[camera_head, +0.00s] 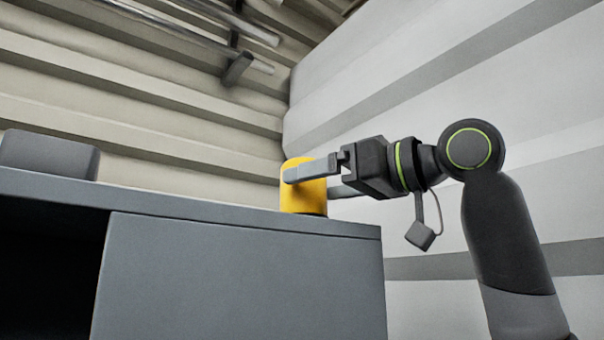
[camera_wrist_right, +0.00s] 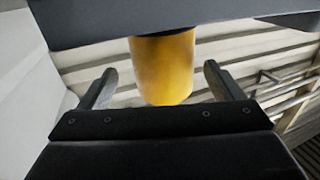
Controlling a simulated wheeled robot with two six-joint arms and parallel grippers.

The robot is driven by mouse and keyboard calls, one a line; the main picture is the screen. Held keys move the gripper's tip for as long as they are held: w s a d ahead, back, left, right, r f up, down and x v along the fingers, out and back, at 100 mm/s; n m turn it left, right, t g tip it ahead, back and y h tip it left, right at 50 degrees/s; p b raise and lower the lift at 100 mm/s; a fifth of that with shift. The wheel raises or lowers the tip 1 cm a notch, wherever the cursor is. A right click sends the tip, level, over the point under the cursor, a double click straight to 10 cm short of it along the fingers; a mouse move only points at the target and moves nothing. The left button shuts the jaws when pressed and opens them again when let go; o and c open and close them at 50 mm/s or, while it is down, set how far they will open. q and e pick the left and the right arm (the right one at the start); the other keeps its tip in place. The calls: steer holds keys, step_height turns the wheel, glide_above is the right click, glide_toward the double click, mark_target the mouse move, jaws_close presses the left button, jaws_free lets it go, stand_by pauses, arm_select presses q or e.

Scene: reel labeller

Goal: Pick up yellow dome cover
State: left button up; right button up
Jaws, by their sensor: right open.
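The yellow dome cover (camera_head: 303,200) stands upright on the right end of the grey cabinet top. My right gripper (camera_head: 308,178) reaches in from the right, with one finger in front of the cover and the other partly hidden behind it. In the right wrist view the yellow dome cover (camera_wrist_right: 163,70) shows between the two spread fingers of my right gripper (camera_wrist_right: 160,85), with a gap on each side. The gripper is open and not closed on the cover. My left gripper is not in view.
The grey cabinet (camera_head: 240,280) fills the lower left, with a dark open bay (camera_head: 50,265). A grey rounded block (camera_head: 48,155) sits on its top at the left. The top between block and cover looks clear. Metal rails (camera_head: 185,30) run along the wall above.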

mark_target(296, 189)
steer(key=p+x, duration=0.3)
steer(key=x, duration=0.1)
steer(key=shift+s+a+r+p, duration=0.1)
steer(key=shift+a+p, duration=0.15)
steer(key=shift+p, duration=0.1)
steer(key=shift+w+a, duration=0.25)
steer(key=shift+a, duration=0.1)
steer(key=shift+s+d, duration=0.1)
steer(key=shift+d, duration=0.05)
steer(key=shift+c, duration=0.6)
steer(key=c, duration=0.9)
